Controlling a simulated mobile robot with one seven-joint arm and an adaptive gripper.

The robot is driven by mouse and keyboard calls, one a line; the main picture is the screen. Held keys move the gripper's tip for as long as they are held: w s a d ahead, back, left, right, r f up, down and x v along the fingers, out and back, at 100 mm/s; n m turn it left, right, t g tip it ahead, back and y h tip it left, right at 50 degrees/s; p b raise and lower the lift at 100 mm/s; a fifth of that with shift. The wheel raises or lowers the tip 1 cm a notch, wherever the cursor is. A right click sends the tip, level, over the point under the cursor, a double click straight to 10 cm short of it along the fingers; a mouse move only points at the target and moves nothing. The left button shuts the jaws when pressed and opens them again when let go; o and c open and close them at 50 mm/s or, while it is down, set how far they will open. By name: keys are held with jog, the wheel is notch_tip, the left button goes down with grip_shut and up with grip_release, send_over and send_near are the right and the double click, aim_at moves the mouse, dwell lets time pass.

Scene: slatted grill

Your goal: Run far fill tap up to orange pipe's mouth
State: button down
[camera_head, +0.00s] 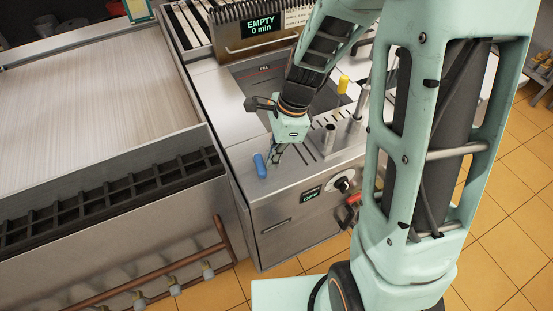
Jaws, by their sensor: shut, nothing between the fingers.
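My gripper (275,158) points down over the front of the steel counter, its fingers shut and empty. It is just right of an upright blue handle (260,166); I cannot tell whether they touch. A yellow handle (343,85) stands farther back, right of my wrist. Steel upright posts (357,105) stand near it, partly hidden by my arm. I cannot tell which of these is the far fill tap. An orange-brown pipe (222,235) runs low along the grill's front; I cannot make out its mouth. My arm hides much of the counter's right side.
A sunken basin (258,80) marked FILL lies behind my gripper, with an "EMPTY 0 min" display (261,26) behind it. A short metal cylinder (328,134) stands by the slotted plate. A knob (341,184) and red handle (352,199) are in front.

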jog(key=m, duration=0.1)
jog(key=a+m+p, duration=0.1)
jog(key=m, duration=0.1)
jog(key=shift+s+a+r+t, duration=0.1)
jog(key=shift+s+a+t, duration=0.05)
jog(key=shift+s+t, duration=0.25)
jog(key=shift+s+a+p, duration=0.1)
jog(key=shift+a+p, duration=0.15)
jog(key=shift+p, duration=0.2)
jog(key=shift+a, duration=0.1)
